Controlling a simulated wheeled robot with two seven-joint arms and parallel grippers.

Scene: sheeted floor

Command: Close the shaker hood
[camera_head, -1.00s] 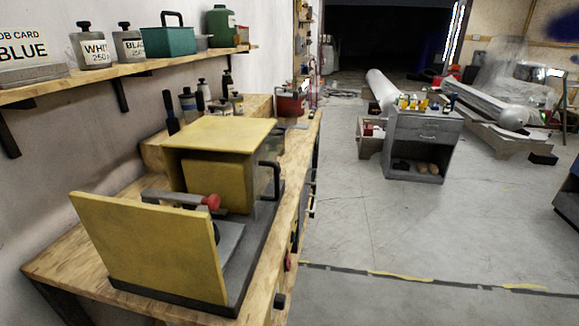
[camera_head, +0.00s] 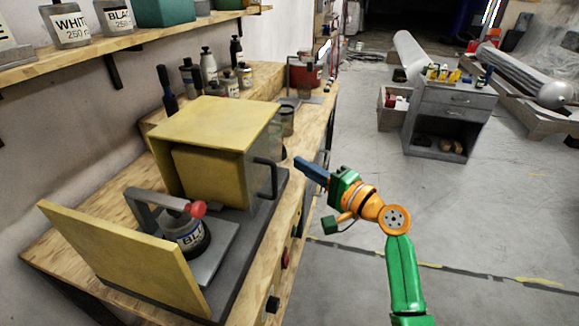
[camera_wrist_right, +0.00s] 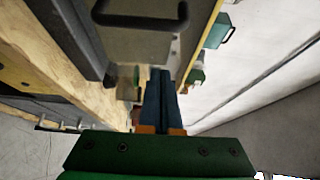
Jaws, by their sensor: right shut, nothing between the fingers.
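The shaker hood (camera_head: 210,122) is a yellow box with a greyish side panel, at the back of the shaker's dark base (camera_head: 245,262). It stands apart from the upright yellow front panel (camera_head: 125,258), leaving the clamp area between them uncovered. A black handle (camera_head: 270,178) is on the hood's right side; it also shows at the top of the right wrist view (camera_wrist_right: 140,18). A can labelled BLU (camera_head: 186,238) sits under the clamp with a red knob (camera_head: 197,209). My right gripper (camera_head: 298,160) is shut and empty, just right of the handle, apart from it. My left gripper is not in view.
The shaker stands on a wooden bench (camera_head: 100,200) with bottles (camera_head: 209,66) and a small can (camera_head: 286,120) behind it. A shelf (camera_head: 130,42) runs above left. A grey cart (camera_head: 450,115) stands at back right.

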